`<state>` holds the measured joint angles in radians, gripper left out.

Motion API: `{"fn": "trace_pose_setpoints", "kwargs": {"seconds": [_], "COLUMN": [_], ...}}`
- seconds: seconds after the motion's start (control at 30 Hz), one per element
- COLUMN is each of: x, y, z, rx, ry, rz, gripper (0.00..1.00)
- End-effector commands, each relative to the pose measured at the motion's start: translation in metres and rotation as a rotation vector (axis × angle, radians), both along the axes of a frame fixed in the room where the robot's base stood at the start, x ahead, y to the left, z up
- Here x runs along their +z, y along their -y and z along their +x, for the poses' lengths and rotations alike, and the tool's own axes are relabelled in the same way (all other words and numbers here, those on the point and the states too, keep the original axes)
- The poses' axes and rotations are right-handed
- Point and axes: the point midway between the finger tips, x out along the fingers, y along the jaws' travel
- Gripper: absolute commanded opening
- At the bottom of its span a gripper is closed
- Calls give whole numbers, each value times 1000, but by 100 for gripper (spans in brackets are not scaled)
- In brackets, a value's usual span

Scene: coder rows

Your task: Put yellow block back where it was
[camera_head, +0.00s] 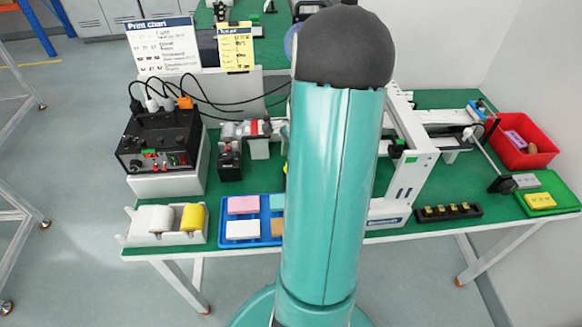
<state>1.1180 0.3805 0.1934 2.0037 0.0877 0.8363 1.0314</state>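A yellow block (538,201) lies in the green tray (570,198) at the right end of the green table. A blue tray (265,208) stands at the front left of the table, with a pink block (243,205), a white block (243,230), a teal block (277,202) and a brown block (277,228) in it. My arm covers the right part of this tray, so its other contents are hidden. A small yellow patch shows at my arm's left edge; I cannot tell what it is. My gripper is not in view.
A red bin (524,142) with several items stands behind the green tray. A black block rack (447,212) is near the front edge. A white machine frame (408,175) stands right of my arm. A white holder with rolls (193,217) and a black control box (158,140) are left.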

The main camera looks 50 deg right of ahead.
Motion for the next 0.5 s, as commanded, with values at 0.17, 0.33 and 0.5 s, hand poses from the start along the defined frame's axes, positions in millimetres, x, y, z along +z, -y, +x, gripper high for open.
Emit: {"fn": "trace_pose_setpoints", "kwargs": {"seconds": [0.17, 0.33, 0.5], "x": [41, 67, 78], "y": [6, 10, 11], "z": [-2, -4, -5], "rx": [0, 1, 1], "ry": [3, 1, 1], "rz": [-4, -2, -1], "gripper": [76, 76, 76]}}
